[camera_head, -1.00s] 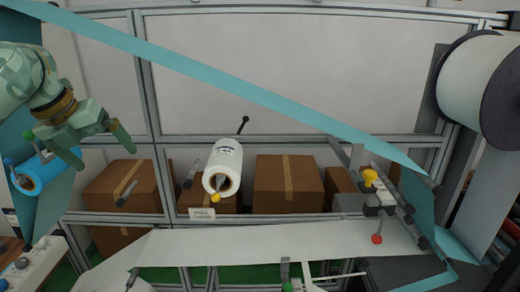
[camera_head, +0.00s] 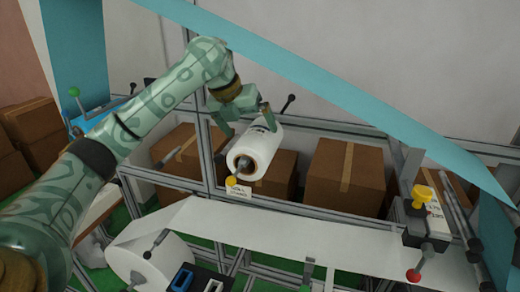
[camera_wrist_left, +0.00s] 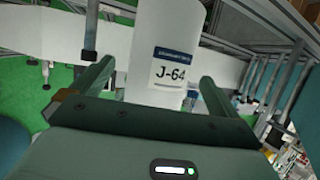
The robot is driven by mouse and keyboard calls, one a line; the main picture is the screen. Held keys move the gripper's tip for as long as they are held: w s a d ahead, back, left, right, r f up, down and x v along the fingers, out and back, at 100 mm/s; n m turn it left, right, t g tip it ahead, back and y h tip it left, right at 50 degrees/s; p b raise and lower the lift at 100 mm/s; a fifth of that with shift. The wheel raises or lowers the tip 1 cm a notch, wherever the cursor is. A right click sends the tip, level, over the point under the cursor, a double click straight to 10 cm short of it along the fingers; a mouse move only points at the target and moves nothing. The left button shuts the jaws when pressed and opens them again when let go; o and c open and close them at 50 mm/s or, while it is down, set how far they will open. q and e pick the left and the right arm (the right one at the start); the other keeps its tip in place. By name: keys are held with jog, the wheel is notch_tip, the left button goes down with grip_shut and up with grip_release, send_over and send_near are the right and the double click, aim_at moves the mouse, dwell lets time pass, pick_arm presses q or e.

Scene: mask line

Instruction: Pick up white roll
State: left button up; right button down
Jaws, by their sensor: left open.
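The white roll (camera_head: 257,150) sits on a spindle with a yellow-tipped end at the metal frame in the head view. Its brown core faces me. My left gripper (camera_head: 246,120) is open over the far part of the roll, one finger on each side of it. In the left wrist view the roll (camera_wrist_left: 160,45) carries a label reading J-64 and lies between the two open fingers of my left gripper (camera_wrist_left: 152,80). I cannot tell whether the fingers touch it. My right gripper is not in view.
Cardboard boxes (camera_head: 345,175) stand on the shelf behind and beside the roll. A blue web (camera_head: 340,90) slants across above, and a white web (camera_head: 290,235) runs below. A yellow knob (camera_head: 423,193) stands on the right. A black-tipped lever (camera_head: 287,103) is close behind the gripper.

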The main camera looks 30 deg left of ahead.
pick_arm(q)
jog(key=x, duration=0.6)
jog(key=shift+s+d+f, duration=0.1)
jog(key=shift+s+d, duration=0.1)
jog(key=shift+s, duration=0.1)
jog(key=shift+c, duration=0.9)
jog(key=c, duration=0.9)
